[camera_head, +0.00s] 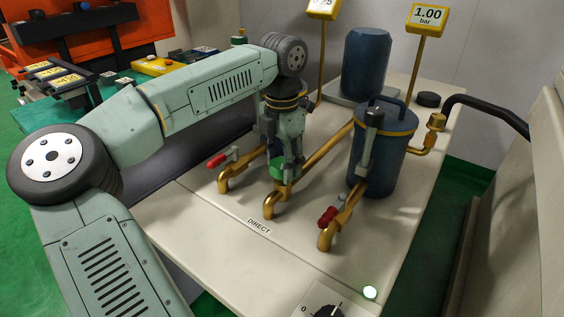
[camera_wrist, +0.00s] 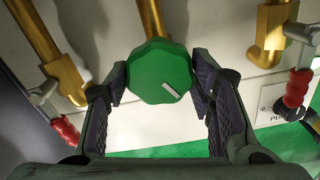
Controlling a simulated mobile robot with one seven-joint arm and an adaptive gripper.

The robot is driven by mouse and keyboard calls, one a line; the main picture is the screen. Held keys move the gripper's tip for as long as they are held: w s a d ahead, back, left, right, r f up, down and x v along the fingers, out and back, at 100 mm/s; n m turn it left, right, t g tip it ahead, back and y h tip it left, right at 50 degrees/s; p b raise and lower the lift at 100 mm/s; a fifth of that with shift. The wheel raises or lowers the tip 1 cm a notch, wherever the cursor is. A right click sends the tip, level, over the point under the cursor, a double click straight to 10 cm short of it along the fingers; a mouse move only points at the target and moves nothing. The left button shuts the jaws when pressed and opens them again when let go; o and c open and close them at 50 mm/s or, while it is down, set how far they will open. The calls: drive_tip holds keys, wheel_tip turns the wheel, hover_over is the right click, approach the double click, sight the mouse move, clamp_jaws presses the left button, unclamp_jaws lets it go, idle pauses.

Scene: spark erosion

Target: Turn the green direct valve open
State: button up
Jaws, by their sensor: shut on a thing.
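The green direct valve knob (camera_wrist: 160,72) is a lobed round handle with a white mark that points to the lower right in the wrist view. In the head view the knob (camera_head: 276,169) is partly hidden by my gripper (camera_head: 286,166), above a brass pipe behind the DIRECT label (camera_head: 259,227). My gripper (camera_wrist: 157,84) points down at the knob, with one dark ridged finger pad on each side of it. The pads are closed on the knob's rim.
Brass pipes with red-handled levers stand left (camera_head: 217,160) and right (camera_head: 327,216) of the knob. A blue tank (camera_head: 379,158) with a gold band stands to the right. A gauge (camera_head: 428,18) reads 1.00 bar.

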sight(282, 163)
drive_tip(key=o, duration=1.2)
drive_tip(key=shift+c, duration=0.2)
wheel_tip(282, 163, up, 12)
